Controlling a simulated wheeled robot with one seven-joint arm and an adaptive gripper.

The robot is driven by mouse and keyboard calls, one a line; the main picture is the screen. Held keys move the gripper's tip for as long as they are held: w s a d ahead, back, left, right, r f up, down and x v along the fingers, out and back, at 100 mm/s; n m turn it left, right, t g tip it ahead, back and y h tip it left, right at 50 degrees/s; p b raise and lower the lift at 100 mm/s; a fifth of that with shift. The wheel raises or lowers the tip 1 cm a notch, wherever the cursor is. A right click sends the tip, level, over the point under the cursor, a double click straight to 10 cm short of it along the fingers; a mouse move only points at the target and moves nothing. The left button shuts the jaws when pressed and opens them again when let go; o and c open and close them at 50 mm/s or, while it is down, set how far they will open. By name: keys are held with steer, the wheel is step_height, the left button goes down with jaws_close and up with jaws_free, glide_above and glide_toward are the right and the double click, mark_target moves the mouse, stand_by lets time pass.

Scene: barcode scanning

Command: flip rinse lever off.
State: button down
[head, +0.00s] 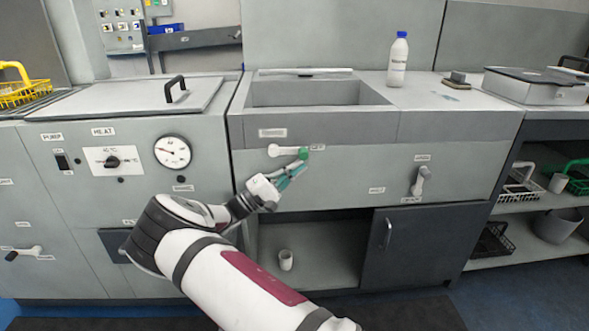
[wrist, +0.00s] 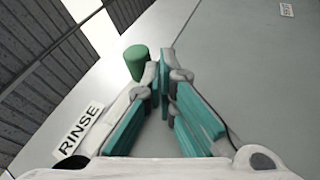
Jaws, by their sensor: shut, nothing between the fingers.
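The rinse lever (head: 287,151) is a white handle with a green knob at its right end, on the grey front panel below the sink. It lies about level, pointing right. In the wrist view its green knob (wrist: 137,63) shows just left of my fingertips, and the white handle is partly hidden behind my left finger. The RINSE label (wrist: 79,130) is at the lower left there. My gripper (head: 301,169) has teal finger pads and is shut and empty. Its tips (wrist: 164,72) are just below the knob in the head view; I cannot tell whether they touch it.
Another white lever (head: 421,181) hangs on the panel to the right. A sink basin (head: 318,93) is above, and a white bottle with a blue cap (head: 398,60) stands on the counter. A dark cabinet door (head: 418,246) and an open shelf are below.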

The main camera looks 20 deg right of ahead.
steer(key=shift+f, duration=0.15)
steer(key=d+f+v, duration=0.1)
steer(key=f+v, duration=0.1)
steer(key=v, duration=1)
steer(key=shift+w+a+b, duration=0.2)
steer(key=shift+a+b, duration=0.15)
steer(key=shift+b, duration=0.1)
steer(key=shift+f, duration=0.1)
